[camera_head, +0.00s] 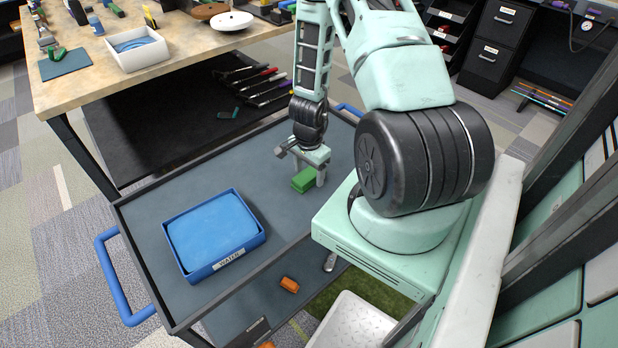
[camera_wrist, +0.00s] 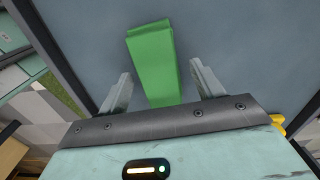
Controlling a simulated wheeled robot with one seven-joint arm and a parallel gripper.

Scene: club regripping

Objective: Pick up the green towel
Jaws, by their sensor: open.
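The green towel (camera_head: 304,180) is a small folded block lying on the grey top of the cart (camera_head: 270,185). In the wrist view the towel (camera_wrist: 153,62) lies lengthwise, its near end between the two fingers. My gripper (camera_head: 302,172) points down at the towel, with one finger on each side of it. In the wrist view my gripper (camera_wrist: 160,82) is open, with gaps between the fingers and the towel. I cannot tell how far the fingertips are above the cart top.
A blue bin (camera_head: 213,236) labelled WATER stands on the cart, left of the towel. The cart has a raised dark rim and a blue handle (camera_head: 119,279). A workbench (camera_head: 95,75) with a white tray (camera_head: 137,49) stands behind. The cart top between bin and towel is clear.

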